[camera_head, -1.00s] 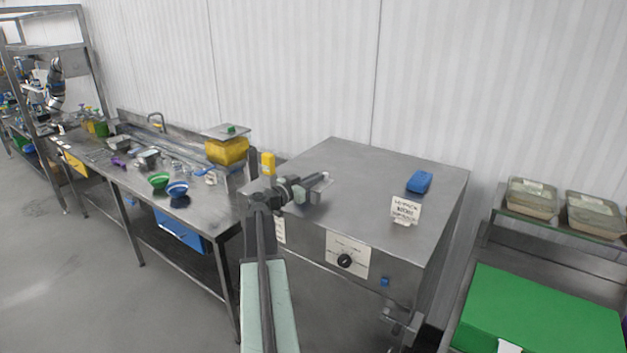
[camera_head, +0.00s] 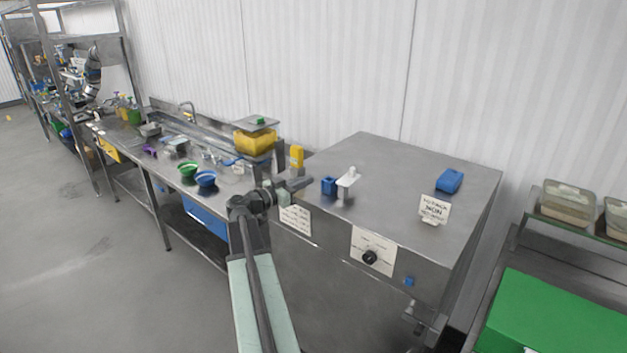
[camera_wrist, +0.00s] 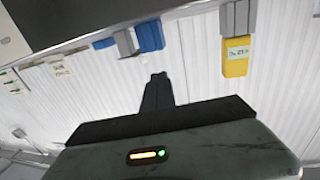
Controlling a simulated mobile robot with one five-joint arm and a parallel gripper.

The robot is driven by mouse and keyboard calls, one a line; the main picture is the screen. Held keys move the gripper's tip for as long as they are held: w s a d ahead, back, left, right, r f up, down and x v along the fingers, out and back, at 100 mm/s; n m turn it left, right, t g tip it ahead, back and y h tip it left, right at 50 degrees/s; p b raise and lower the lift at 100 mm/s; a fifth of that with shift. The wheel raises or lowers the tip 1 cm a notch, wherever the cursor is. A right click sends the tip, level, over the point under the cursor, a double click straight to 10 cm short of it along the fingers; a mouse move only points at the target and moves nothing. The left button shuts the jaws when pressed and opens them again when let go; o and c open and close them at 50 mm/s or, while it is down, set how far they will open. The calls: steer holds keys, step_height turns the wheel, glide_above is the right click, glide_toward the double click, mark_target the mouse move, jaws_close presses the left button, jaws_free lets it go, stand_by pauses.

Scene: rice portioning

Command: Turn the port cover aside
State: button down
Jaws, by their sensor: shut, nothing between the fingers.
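A small open blue port (camera_head: 329,186) stands on the steel machine's top, near its front left. Right beside it is a pale, plate-like piece on a short post (camera_head: 347,181), which looks like the port cover; it appears to lie to the right of the blue port rather than over it. My gripper (camera_head: 306,183) is shut and empty, just left of the blue port and apart from it. In the wrist view my closed fingertips (camera_wrist: 159,76) point toward a blue block (camera_wrist: 149,36) and a grey block (camera_wrist: 125,42) at the machine edge, without visible contact.
The steel machine (camera_head: 420,180) carries a blue item (camera_head: 449,181) and a label card (camera_head: 434,209); a dial (camera_head: 370,257) is on its front. A bench with bowls (camera_head: 206,179) stands left.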

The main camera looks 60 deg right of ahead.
steer(key=w+a+r+n+t+h, duration=0.1)
steer(key=w+r+n+t+h, duration=0.1)
steer(key=w+r+n+t, duration=0.35)
steer(key=w+r+n+t+h, duration=0.2)
steer(key=w+t+h, duration=0.1)
steer(key=w+t, duration=0.55)
steer(key=w+a+f+n+t+y, duration=0.2)
steer(key=w+a+n+t+y, duration=0.3)
steer(key=w+n, duration=0.3)
steer(key=n+g+h, duration=0.1)
steer(key=n+g, duration=0.5)
steer(key=g, duration=0.9)
glide_toward(342, 179)
step_height(342, 179, up, 2)
steer(key=w+a, duration=0.3)
steer(key=shift+m, duration=0.25)
steer(key=x, duration=1.1)
steer(key=shift+w+d+r, duration=0.1)
steer(key=shift+w+d, duration=0.1)
steer(key=shift+w, duration=0.05)
steer(key=shift+s+d, duration=0.25)
steer(key=shift+s, duration=0.35)
steer(key=shift+s+d, duration=0.25)
steer(key=shift+s, duration=0.35)
steer(key=shift+s+d, duration=0.3)
steer(key=shift+s, duration=0.15)
